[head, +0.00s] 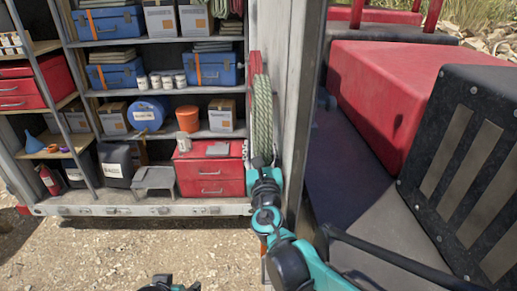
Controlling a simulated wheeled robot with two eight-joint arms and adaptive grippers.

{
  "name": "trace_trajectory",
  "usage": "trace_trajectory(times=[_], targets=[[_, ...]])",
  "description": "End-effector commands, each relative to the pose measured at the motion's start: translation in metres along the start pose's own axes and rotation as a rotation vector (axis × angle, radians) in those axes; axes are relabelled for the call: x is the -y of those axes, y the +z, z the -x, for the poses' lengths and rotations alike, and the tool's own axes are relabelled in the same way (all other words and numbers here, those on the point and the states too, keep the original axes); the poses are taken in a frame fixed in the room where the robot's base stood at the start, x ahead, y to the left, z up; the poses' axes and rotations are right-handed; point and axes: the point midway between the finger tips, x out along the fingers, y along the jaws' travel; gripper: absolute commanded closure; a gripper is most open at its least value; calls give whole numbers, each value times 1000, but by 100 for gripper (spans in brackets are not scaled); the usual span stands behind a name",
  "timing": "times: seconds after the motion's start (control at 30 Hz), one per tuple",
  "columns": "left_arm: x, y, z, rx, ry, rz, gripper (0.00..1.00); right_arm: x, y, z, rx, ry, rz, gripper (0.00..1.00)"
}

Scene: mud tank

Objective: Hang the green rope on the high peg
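A coiled pale green rope (262,115) hangs long and vertical at the right edge of the shelving, beside the grey upright panel. My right gripper (261,162) is at the rope's lower part, in front of it and seemingly touching it. Its fingers are small and overlap the rope, so I cannot tell whether they are closed on it. No peg is clearly visible; whatever is behind the rope's top is hidden. My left gripper (163,283) is low at the bottom edge over the gravel, far from the rope, only partly in view.
Shelves to the left hold blue cases (107,23), cartons and a red drawer chest (211,171). The grey panel (297,100) and a red block (405,85) bound the right. Gravel (120,247) in front is clear.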

Motion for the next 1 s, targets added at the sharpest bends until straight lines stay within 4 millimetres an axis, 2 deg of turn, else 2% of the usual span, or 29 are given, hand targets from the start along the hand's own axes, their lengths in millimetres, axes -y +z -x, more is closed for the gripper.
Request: trace_trajectory(times=[0.37, 0.47, 0.8, 1.0], targets=[[0, 0, 0, 0, 0, 0, 40, 4, 0, 6, 2, -11, -1, 39], [0, 0, 0, 0, 0, 0, 40, 3, 0, 20, 2, -8, -1, 39], [0, 0, 0, 0, 0, 0, 40, -1, -1, 92, 0, -6, 1, 39], [0, 0, 0, 0, 0, 0, 40, -3, -1, 115, 0, -6, 2, 39]])
